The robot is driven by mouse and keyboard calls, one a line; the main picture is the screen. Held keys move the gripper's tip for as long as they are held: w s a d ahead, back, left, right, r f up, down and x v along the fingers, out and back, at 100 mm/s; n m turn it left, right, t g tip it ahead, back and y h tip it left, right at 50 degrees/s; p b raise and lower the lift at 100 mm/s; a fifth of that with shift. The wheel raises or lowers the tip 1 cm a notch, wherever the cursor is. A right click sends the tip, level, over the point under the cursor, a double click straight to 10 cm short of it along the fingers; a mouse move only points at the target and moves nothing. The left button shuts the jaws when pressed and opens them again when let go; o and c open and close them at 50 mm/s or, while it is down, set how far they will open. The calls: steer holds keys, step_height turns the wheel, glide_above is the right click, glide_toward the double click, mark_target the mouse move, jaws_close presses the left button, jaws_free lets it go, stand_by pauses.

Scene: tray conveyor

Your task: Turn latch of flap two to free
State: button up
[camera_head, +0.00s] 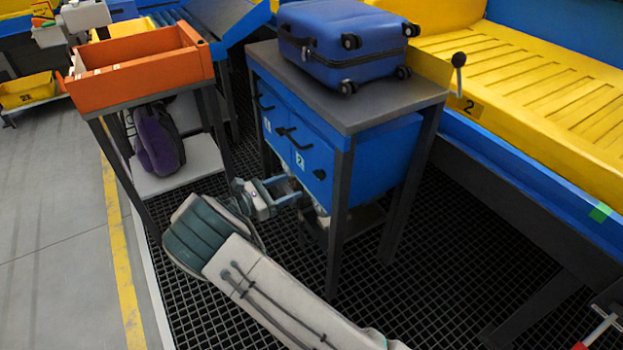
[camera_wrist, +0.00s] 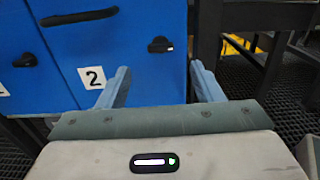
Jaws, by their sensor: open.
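Flap two (camera_head: 318,150) is a blue front panel on the grey-topped stand, marked with a white "2" label (camera_wrist: 93,77). It appears closed. Its latch (camera_wrist: 160,45) is a small black knob, lying roughly level in the wrist view, right of the long black handle (camera_wrist: 82,17). In the head view the latch (camera_head: 319,174) is a small dark spot on the panel. My gripper (camera_wrist: 161,78) is open and empty, its two pale blue fingers apart below the latch and not on it. In the head view my gripper (camera_head: 288,190) is low in front of the flap.
Flap one (camera_head: 268,110) adjoins on the left, with its own black latch (camera_wrist: 25,60). A blue suitcase (camera_head: 345,42) lies on the stand's top (camera_head: 375,100). Dark stand legs (camera_head: 338,220) rise close to my gripper. An orange tray (camera_head: 140,80) stands left.

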mark_target(316, 176)
steer(key=x, duration=0.8)
steer(key=shift+b, duration=0.35)
steer(key=shift+c, duration=0.3)
steer(key=c, duration=0.9)
